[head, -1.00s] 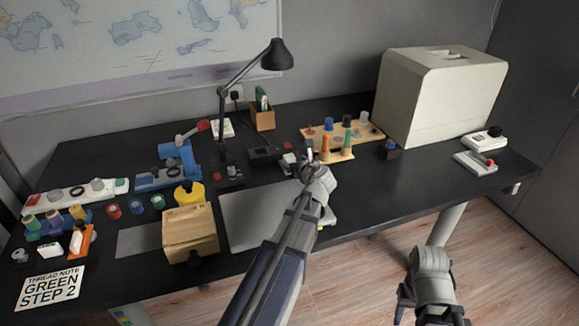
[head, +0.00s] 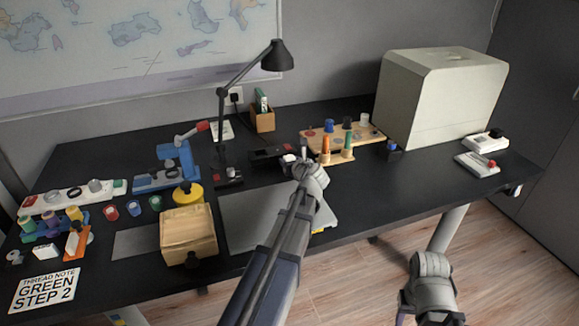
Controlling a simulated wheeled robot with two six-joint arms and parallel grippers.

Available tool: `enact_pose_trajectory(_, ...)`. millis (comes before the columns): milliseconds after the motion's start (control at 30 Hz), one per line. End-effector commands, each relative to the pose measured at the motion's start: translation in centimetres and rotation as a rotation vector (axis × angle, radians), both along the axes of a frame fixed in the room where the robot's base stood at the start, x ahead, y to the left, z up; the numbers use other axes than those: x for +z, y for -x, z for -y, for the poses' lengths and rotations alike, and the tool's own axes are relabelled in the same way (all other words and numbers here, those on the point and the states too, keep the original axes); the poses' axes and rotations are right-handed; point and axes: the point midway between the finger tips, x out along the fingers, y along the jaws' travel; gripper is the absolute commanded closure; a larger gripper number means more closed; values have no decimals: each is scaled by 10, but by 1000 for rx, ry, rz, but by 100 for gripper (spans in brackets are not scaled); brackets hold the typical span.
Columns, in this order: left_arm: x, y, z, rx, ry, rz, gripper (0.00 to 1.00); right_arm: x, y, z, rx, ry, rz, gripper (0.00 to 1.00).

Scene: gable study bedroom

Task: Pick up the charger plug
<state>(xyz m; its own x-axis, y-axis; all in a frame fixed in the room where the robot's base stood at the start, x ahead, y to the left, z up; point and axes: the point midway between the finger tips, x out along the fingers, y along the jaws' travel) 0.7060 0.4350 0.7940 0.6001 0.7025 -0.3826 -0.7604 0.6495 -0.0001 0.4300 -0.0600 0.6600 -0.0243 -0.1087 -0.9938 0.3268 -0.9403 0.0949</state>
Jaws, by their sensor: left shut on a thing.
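My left gripper (head: 298,160) is over the desk's middle, at the front of a black device. It is shut on a small white block (head: 289,158), which looks like the charger plug. The gripper and wrist hide part of it, and I cannot tell whether it is clear of the desk. My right gripper (head: 428,312) hangs low beyond the desk's front edge, and its fingers are not clear.
A black device (head: 266,157) and a wooden peg board (head: 340,140) lie close to the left gripper. A desk lamp (head: 222,120) stands to the left. A large cream case (head: 440,95) fills the back right.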

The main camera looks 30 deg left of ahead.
Motion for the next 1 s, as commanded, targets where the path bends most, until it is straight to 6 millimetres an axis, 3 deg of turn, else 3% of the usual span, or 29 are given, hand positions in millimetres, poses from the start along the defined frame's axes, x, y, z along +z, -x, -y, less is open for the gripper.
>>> enact_pose_trajectory(33, 0, 0, 0, 0, 0, 0, 76, 0, 0, 0, 0, 0, 0, 50)
enact_pose_trajectory(267, 0, 0, 0, 0, 0, 0, 100, 0, 0, 0, 0, 0, 0, 50)
enact_pose_trajectory(733, 3, 0, 0, 0, 0, 0, 100, 3, 0, 0, 0, 0, 0, 50)
enact_pose_trajectory(1000, 27, 0, 0, 0, 0, 0, 100, 27, 0, 0, 0, 0, 0, 50)
